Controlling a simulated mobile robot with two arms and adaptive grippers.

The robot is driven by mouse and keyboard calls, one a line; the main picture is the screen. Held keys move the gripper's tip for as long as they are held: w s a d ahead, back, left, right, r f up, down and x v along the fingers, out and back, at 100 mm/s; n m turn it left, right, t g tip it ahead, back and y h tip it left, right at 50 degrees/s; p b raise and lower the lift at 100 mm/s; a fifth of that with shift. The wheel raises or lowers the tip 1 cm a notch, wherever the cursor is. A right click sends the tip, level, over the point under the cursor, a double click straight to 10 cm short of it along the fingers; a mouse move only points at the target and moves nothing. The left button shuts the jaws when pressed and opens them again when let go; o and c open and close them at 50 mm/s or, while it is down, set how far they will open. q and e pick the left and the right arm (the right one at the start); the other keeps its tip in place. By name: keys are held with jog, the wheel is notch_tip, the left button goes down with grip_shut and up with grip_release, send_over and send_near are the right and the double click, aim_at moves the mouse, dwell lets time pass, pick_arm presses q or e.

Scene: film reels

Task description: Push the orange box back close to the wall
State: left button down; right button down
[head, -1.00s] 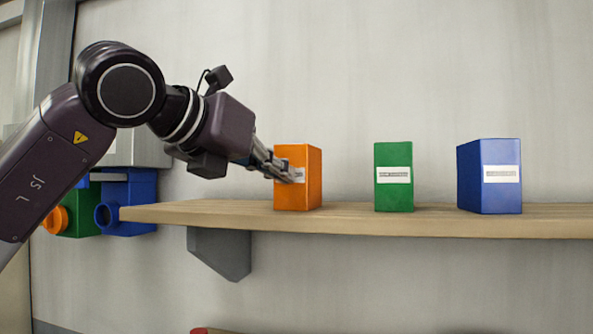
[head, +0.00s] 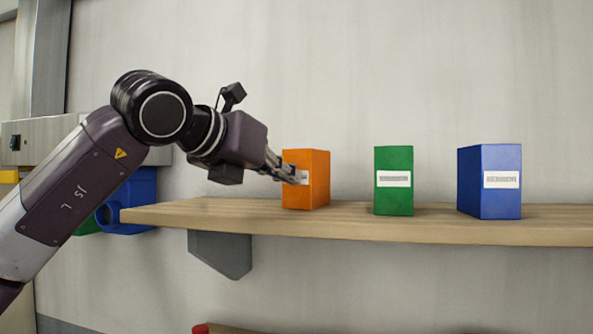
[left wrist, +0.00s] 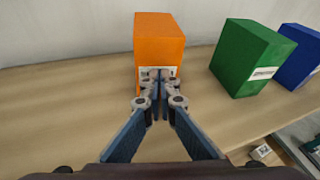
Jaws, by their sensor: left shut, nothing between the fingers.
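The orange box (head: 319,179) stands upright on the wooden shelf (head: 420,228), left of the other boxes. In the left wrist view the orange box (left wrist: 160,38) is straight ahead, with the wall (left wrist: 60,25) behind it. My left gripper (head: 303,178) is shut and empty, with its fingertips at the white label on the front of the box. They appear to touch it. The gap between box and wall cannot be judged exactly. My right gripper is not in view.
A green box (head: 394,180) and a blue box (head: 490,180) stand on the shelf to the right, apart from the orange box. The shelf is bare left of the orange box.

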aim_at(296, 161)
pick_arm(q)
jog(key=shift+w+d+p, duration=0.2)
jog(key=shift+w+p, duration=0.3)
jog(key=shift+w, duration=0.25)
jog(key=shift+w+d+p, duration=0.15)
jog(key=shift+w+p, duration=0.3)
jog(key=shift+w, duration=0.35)
jog(key=shift+w+d+p, duration=0.2)
jog(key=shift+w+p, duration=0.3)
jog(key=shift+w, duration=0.25)
jog(key=shift+w+d, duration=0.15)
jog(key=shift+w, duration=0.45)
jog(key=shift+s+r, duration=0.2)
jog(key=shift+s, duration=0.15)
jog(key=shift+s+a+r+b, duration=0.25)
jog(key=shift+s+r, duration=0.2)
jog(key=shift+s, duration=0.25)
jog(key=shift+s+a+r+b, duration=0.15)
jog(key=shift+s+r+b, duration=0.2)
jog(key=shift+s, duration=0.3)
jog(key=shift+s+a+r+b, duration=0.25)
jog(key=shift+s+r, duration=0.25)
jog(key=shift+s, duration=0.2)
